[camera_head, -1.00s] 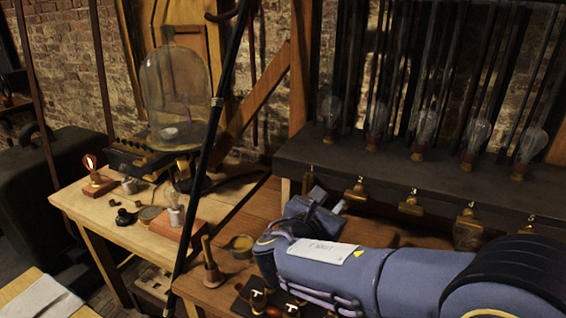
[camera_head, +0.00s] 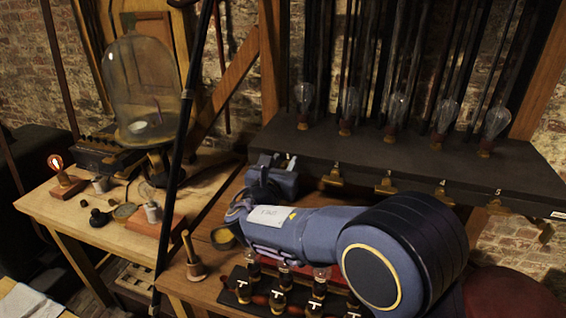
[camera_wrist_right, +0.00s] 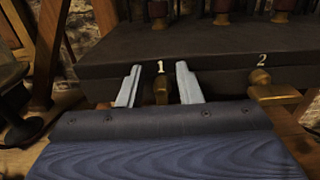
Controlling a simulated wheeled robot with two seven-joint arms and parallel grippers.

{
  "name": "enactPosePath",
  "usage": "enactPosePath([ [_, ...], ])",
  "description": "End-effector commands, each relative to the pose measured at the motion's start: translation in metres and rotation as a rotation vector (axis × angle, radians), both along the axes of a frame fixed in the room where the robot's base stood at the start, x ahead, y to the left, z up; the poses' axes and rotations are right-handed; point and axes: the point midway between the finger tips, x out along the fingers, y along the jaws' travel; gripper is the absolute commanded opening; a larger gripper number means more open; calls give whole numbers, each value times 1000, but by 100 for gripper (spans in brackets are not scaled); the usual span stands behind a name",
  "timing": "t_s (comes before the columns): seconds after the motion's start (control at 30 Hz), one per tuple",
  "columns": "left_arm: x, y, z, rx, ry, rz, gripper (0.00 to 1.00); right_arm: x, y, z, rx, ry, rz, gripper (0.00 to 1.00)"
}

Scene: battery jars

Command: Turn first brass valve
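The first brass valve (camera_wrist_right: 161,91), under the label "1", sits on the front face of the dark bench. In the right wrist view my right gripper (camera_wrist_right: 158,84) is open, with one pale finger on each side of this valve and gaps showing on both sides. In the head view the right gripper (camera_head: 284,161) is at the bench's front edge and hides the first valve. The second brass valve (camera_wrist_right: 272,90), under the label "2", is just right of the fingers; it also shows in the head view (camera_head: 332,177). My left gripper is not in view.
The dark bench (camera_head: 400,160) carries a row of glass bulbs (camera_head: 349,105) and more brass valves (camera_head: 386,186). A wooden table (camera_head: 95,225) at left holds a glass bell jar (camera_head: 142,90). A wooden-handled tool (camera_head: 192,262) stands below my right arm.

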Motion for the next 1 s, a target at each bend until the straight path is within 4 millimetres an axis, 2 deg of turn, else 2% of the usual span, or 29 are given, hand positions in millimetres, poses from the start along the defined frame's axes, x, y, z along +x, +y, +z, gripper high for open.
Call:
enactPosePath([
  [0.13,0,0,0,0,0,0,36,0,0,0,0,0,0,29],
  [0.37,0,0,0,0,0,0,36,0,0,0,1,0,-1,0],
  [0.73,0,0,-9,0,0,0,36,-1,-1,-2,30,-10,-1,0],
  [1.0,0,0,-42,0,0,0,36,-2,-5,-7,172,-58,-1,0],
])
